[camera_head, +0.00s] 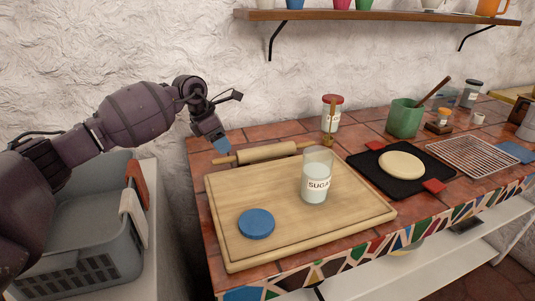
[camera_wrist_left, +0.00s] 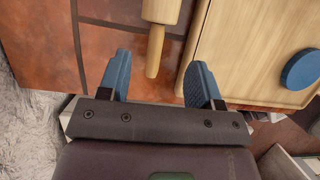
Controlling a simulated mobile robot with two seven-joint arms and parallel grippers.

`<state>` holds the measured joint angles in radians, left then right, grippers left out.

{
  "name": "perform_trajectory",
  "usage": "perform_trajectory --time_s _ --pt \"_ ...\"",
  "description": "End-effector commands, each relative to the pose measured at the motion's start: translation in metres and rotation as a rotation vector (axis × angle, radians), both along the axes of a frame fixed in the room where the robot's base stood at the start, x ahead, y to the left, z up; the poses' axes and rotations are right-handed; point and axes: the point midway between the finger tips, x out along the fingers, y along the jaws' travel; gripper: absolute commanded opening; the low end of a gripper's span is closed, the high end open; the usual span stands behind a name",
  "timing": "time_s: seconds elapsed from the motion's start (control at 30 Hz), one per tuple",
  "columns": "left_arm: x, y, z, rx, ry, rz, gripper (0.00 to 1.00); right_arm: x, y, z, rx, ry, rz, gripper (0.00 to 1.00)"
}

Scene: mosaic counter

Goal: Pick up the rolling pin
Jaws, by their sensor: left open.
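The wooden rolling pin (camera_head: 266,152) lies on the tiled counter along the back edge of the cutting board. Its left handle points toward my left gripper (camera_head: 222,145), which hangs just above that end. In the left wrist view, the pin's body (camera_wrist_left: 161,10) is at the top edge and its handle (camera_wrist_left: 155,48) reaches down between the two blue fingers of my left gripper (camera_wrist_left: 158,68). The fingers are apart, with space on both sides of the handle. I cannot tell the exact height gap. My right gripper is not in view.
The cutting board (camera_head: 350,215) carries a sugar jar (camera_head: 317,180) and a blue lid (camera_head: 256,223). A red-lidded jar (camera_head: 332,115) and a brush (camera_head: 329,132) stand near the pin's right end. A grey basket (camera_head: 75,250) stands left of the counter, below my arm.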

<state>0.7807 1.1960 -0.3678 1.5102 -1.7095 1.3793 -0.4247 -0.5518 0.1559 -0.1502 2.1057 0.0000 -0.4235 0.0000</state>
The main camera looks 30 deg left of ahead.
Motion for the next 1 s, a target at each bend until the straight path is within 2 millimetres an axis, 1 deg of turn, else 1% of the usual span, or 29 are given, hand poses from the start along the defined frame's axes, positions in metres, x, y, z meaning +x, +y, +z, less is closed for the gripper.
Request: perform_trajectory --time_s 0.03,0.1,0.27,0.33,0.6,0.7,0.9,0.97,1.0 --pt "0.002 -0.002 -0.01 -0.002 0.004 -0.001 0.59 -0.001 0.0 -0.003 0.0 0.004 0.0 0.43" --pt "0.004 -0.004 -0.016 -0.001 0.003 -0.001 0.59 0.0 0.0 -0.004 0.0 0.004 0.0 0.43" --pt "0.007 -0.006 -0.022 -0.001 0.002 -0.001 0.59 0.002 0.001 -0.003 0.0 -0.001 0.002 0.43" --pt "0.01 -0.008 -0.027 -0.002 0.003 0.0 0.59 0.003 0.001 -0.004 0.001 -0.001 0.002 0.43" --pt "0.023 -0.017 -0.06 -0.001 0.004 -0.002 0.59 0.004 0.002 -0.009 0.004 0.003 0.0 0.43" --pt "0.025 -0.018 -0.065 0.0 0.001 0.0 0.59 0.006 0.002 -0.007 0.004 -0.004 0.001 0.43" --pt "0.025 -0.018 -0.064 0.0 0.0 -0.001 0.59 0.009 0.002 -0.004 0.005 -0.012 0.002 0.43" --pt "0.025 -0.018 -0.064 0.0 0.0 -0.001 0.5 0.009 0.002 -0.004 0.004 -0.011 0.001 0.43" --pt "0.025 -0.018 -0.064 0.0 0.0 -0.001 0.43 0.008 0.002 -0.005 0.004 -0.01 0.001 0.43"
